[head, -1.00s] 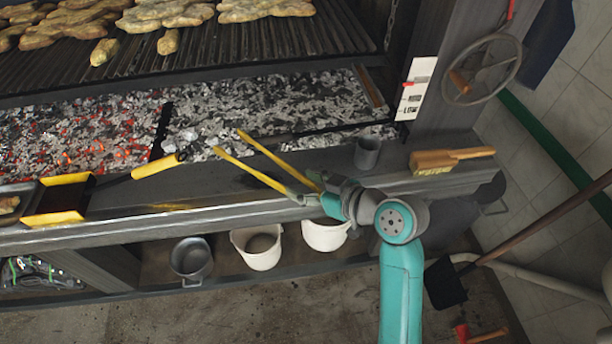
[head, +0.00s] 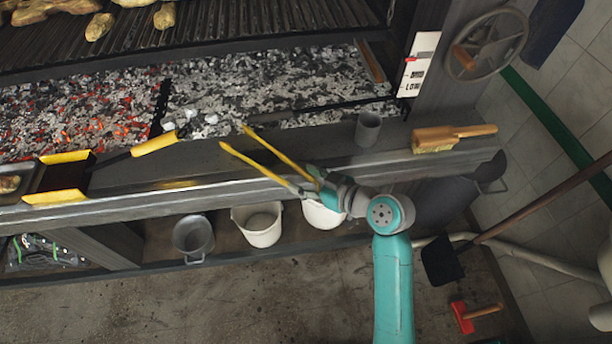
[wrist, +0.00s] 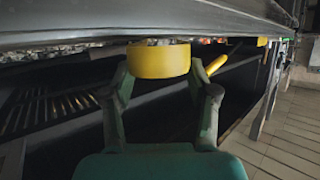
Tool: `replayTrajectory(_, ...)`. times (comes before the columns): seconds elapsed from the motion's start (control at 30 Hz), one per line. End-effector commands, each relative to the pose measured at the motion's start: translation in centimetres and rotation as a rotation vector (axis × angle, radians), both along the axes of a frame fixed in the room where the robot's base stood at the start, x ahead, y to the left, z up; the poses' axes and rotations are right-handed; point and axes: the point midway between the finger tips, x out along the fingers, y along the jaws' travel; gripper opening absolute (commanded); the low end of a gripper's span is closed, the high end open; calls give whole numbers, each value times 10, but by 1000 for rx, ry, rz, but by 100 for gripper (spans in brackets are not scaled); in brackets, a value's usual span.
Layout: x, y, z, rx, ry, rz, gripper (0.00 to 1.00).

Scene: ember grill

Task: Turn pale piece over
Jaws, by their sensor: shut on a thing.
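My gripper (head: 314,190) is shut on yellow-armed tongs (head: 268,172) in the head view. The two tong arms are spread apart and point up-left over the grill's front ledge, with nothing between them. In the wrist view a yellow part of the tongs (wrist: 160,60) sits between the fingers of my gripper (wrist: 160,78). Two small pieces of food, a left one (head: 99,26) and a right one (head: 165,15), lie on the ridged grate (head: 240,25) near its front. Larger pieces (head: 45,9) behind them are cut off by the top edge. I cannot tell which piece is the pale one.
Embers (head: 85,115) and grey ash (head: 265,80) lie below the grate. A handwheel (head: 487,45) is at the right. Pots (head: 193,236) stand on the lower shelf.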

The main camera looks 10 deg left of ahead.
Motion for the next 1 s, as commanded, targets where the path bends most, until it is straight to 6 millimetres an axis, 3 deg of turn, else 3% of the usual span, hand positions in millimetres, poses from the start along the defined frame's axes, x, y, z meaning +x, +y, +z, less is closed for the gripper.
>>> replayTrajectory(0.13,0,0,0,0,0,0,45)
replayTrajectory(0.17,0,0,0,-1,1,0,58)
replayTrajectory(0.3,0,0,0,0,1,0,58)
replayTrajectory(0.37,0,0,0,0,1,0,48)
replayTrajectory(0.43,0,0,0,0,1,0,48)
replayTrajectory(0.47,0,0,0,0,1,0,66)
replayTrajectory(0.5,0,0,0,0,1,0,76)
replayTrajectory(0.57,0,0,0,0,1,0,88)
replayTrajectory(1.0,-3,-6,2,-1,1,-2,88)
